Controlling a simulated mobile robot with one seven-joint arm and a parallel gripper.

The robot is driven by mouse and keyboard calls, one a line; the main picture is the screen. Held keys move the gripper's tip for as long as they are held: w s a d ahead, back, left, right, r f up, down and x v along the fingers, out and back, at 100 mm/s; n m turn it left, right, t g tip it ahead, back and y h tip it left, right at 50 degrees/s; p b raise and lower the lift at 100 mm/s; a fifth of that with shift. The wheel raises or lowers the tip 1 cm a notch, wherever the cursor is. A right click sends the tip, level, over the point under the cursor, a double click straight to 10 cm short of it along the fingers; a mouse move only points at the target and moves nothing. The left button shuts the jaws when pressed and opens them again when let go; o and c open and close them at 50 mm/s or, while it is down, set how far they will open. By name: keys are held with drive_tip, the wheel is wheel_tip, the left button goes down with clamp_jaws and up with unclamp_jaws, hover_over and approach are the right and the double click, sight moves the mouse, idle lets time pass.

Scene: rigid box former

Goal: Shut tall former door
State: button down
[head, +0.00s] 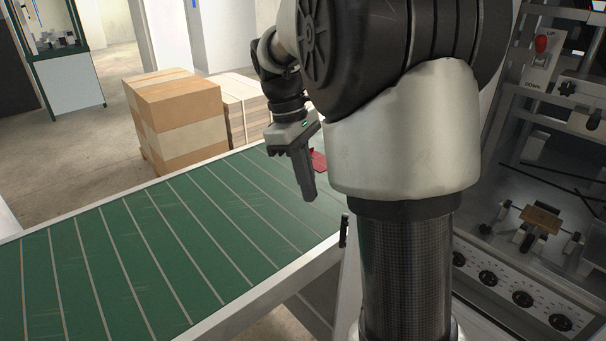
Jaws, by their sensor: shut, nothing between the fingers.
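The former (541,190) fills the right side of the head view, with its inner parts exposed. I cannot make out the tall door for certain; my arm covers much of the middle of the view. A small black upright piece, perhaps a handle (344,231), shows at the conveyor's right edge, just left of my arm's column. My gripper (308,192) is shut and empty. It points down over the far right part of the green conveyor, left of my arm and up and left of that black piece. I see no contact between them.
The green conveyor (110,262) with pale cross lines spans the lower left. A small red thing (318,160) lies behind my gripper. Stacked cardboard boxes (178,118) and flat sheets (246,108) stand beyond it. A control panel with knobs (522,299) is at lower right.

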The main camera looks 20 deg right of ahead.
drive_tip(key=s+d+f, duration=0.3)
drive_tip(key=s+f, duration=0.1)
drive_tip(key=f, duration=0.1)
drive_tip(key=shift+d+f, duration=0.2)
drive_tip(key=shift+d, duration=0.15)
